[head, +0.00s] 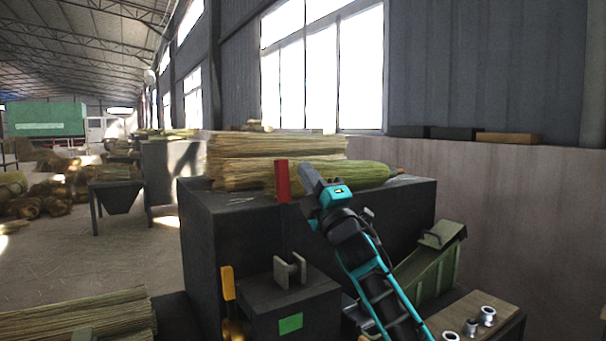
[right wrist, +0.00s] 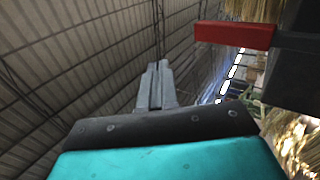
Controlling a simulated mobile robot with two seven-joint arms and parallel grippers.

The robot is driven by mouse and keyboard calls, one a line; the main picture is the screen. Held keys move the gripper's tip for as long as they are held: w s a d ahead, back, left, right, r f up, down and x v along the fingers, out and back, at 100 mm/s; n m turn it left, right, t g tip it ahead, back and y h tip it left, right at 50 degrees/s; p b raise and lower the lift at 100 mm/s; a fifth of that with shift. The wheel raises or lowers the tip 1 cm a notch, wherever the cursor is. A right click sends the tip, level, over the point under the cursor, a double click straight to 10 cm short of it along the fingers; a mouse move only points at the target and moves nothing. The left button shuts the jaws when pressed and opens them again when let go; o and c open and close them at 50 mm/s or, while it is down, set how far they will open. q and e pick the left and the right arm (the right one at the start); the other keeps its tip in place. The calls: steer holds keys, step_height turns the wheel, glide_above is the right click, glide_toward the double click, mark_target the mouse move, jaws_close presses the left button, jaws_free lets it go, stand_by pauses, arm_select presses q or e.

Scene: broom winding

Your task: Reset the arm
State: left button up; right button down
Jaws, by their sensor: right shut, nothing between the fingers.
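My right arm comes in from the lower right in the head view. Its gripper (head: 307,172) is raised in front of the dark machine's top, pointing up and to the left. In the right wrist view the two grey fingers (right wrist: 155,85) are together with nothing between them. A red handle (head: 283,182) on a dark lever stands just left of the fingers in the head view. It also shows at the upper right of the right wrist view (right wrist: 235,35), apart from the fingers. My left gripper is not in view.
Straw bundles (head: 265,152) and a greenish broom head (head: 358,175) lie on the dark machine (head: 225,225). A yellow handle (head: 228,283) stands at its front. More straw (head: 85,315) lies lower left. A wooden board (head: 455,318) with metal spools is lower right. Floor at left is partly open.

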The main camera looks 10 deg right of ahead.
steer(key=shift+s+d, duration=0.2)
steer(key=shift+s, duration=0.2)
steer(key=s+d+f+m+g+h, duration=0.1)
steer(key=s+f+m+g+h, duration=0.3)
steer(key=f, duration=1.2)
steer(key=s+d+f+m+g+h, duration=0.1)
steer(key=s+f+m, duration=0.5)
steer(key=f, duration=1)
steer(key=s+f+m+g, duration=0.2)
steer(key=s+f+m, duration=0.1)
steer(key=s+f, duration=0.4)
steer(key=s+d+f+m+g+h, duration=0.1)
steer(key=s+f+m+g, duration=0.2)
steer(key=s+f, duration=0.4)
steer(key=s+f+m+g, duration=0.2)
steer(key=s+f, duration=0.4)
steer(key=s, duration=0.9)
steer(key=shift+s+d+f+m+g+h, duration=0.2)
steer(key=shift+s+f+m+g+h, duration=0.15)
steer(key=shift+m, duration=0.35)
